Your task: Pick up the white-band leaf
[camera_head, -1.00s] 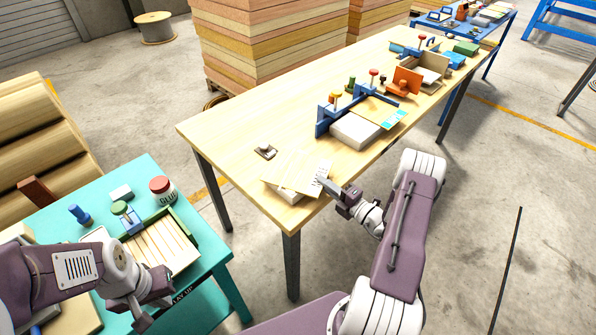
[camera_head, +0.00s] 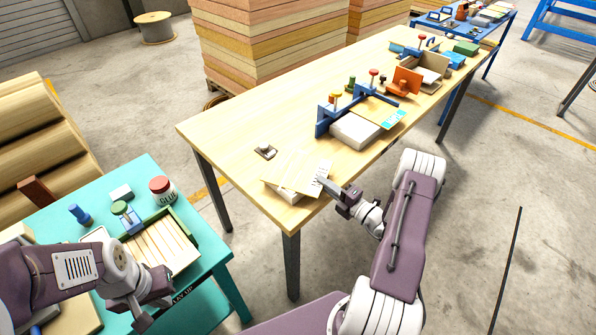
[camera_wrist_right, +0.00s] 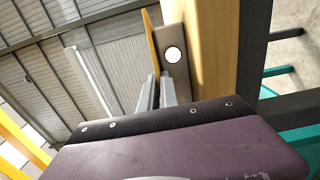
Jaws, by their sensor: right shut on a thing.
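The white-band leaf (camera_head: 290,174) is a thin pale wood sheet with a white, dark-marked band at its right end. It lies on a low white block (camera_head: 287,192) at the near corner of the wooden table. My right gripper (camera_head: 324,182) is shut on the leaf's banded edge. In the right wrist view the two fingers (camera_wrist_right: 163,92) meet at a thin orange-tan sheet (camera_wrist_right: 152,42), seen edge-on beside a grey block face with a white disc. My left gripper (camera_head: 146,312) is over the near edge of the teal table; its jaw opening is not clear.
The wooden table (camera_head: 235,125) also bears a small dark metal item (camera_head: 265,151), a blue fixture (camera_head: 323,119) and a leaf with a cyan band (camera_head: 393,118) on another white block. The teal table (camera_head: 147,174) holds a slatted tray and a glue jar (camera_head: 162,188).

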